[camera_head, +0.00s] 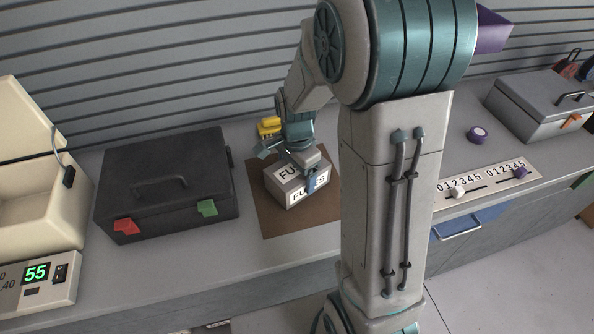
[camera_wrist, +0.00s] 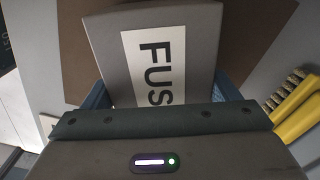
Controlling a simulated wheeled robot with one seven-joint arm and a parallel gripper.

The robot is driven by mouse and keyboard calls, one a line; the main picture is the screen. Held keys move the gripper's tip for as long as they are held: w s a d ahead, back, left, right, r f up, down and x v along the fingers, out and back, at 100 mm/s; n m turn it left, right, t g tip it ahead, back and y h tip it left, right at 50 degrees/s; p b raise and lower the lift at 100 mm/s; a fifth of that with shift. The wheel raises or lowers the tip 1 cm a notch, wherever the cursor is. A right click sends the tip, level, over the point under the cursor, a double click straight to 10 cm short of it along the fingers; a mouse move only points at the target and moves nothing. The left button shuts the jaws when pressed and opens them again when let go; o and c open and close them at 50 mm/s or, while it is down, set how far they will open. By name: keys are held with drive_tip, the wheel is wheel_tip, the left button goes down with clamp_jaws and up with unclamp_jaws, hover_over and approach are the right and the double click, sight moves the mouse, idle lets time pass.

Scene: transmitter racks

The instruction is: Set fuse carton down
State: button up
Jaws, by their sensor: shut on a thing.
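The fuse carton (camera_head: 291,186) is a grey-brown box with white labels reading "FUSES". In the head view it is over the brown mat (camera_head: 270,222) on the bench, upright; I cannot tell whether its base touches the mat. My gripper (camera_head: 308,182) is shut on the carton from above, with a blue finger against its near right side. In the wrist view the carton (camera_wrist: 150,50) fills the middle between the blue fingers, its label partly cut off by the gripper body. The mat (camera_wrist: 255,25) shows around it.
A black case (camera_head: 165,180) with red and green latches stands left of the mat. A yellow object (camera_head: 268,126) is just behind the mat.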

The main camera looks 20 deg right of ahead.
drive_tip(key=o, duration=1.2)
drive_tip(key=shift+f, duration=0.15)
drive_tip(key=shift+o, duration=0.2)
wheel_tip(320, 180, up, 12)
drive_tip(key=shift+f, duration=0.25)
drive_tip(key=shift+r, duration=0.3)
drive_tip(key=s+r+n+t, duration=0.1)
drive_tip(key=s+n+t, duration=0.2)
drive_tip(key=s+n, duration=1)
drive_tip(key=shift+s+n, duration=0.3)
drive_tip(key=shift+s, duration=0.35)
